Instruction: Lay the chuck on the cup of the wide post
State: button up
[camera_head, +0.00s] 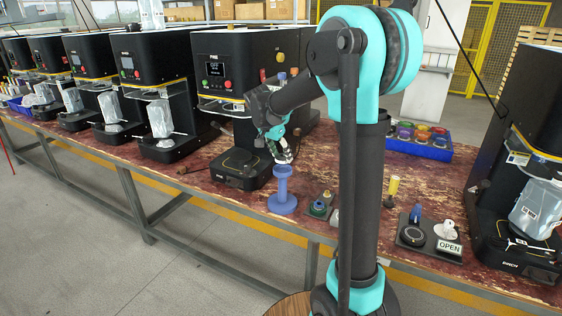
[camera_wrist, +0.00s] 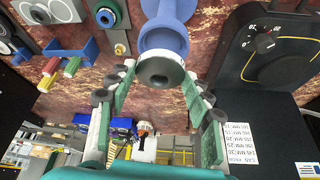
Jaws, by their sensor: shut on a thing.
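The wide post (camera_head: 283,192) is blue, with a flared base and a cup on top. It stands upright on the bench and also shows in the wrist view (camera_wrist: 168,12), where its cup (camera_wrist: 165,36) faces the camera. The chuck (camera_wrist: 160,71) is a pale ring with a dark grey centre, seen between my fingertips. My gripper (camera_wrist: 158,76) is shut on the chuck, with its fingers on either side. In the head view my gripper (camera_head: 283,152) is just above the post. Whether the chuck touches the cup cannot be told.
A black seamer (camera_head: 238,80) stands behind, its low base (camera_head: 243,165) close left of the post. To the right are a small fixture (camera_head: 319,207), a yellow-topped post (camera_head: 391,190) and an OPEN sign (camera_head: 449,247). A blue bin (camera_head: 420,149) of coloured parts lies farther back.

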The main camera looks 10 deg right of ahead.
aim_at(279, 157)
jog(key=shift+f, duration=1.5)
jog(key=shift+f, duration=0.55)
jog(key=o, duration=1.5)
jog(key=shift+r, duration=0.25)
jog(key=v, duration=1.2)
jog(key=s+d+f+n+y, duration=0.1)
jog(key=s+d+f+n, duration=0.1)
jog(key=s+f, duration=0.5)
jog(key=s+d+f+n+y, duration=0.1)
jog(key=s+d+f+n, duration=0.2)
jog(key=s+f, duration=0.4)
jog(key=s+d+f+n+t+y, duration=0.1)
jog(key=s+d+f+n, duration=0.2)
jog(key=s, duration=1)
notch_tip(279, 157, down, 5)
jog(key=shift+s+d+r+n+y, duration=0.1)
jog(key=shift+n+y, duration=0.05)
jog(key=shift+n, duration=0.35)
jog(key=shift+s+d+r+n+y, duration=0.1)
jog(key=shift+r+n+y, duration=0.05)
jog(key=shift+n, duration=0.35)
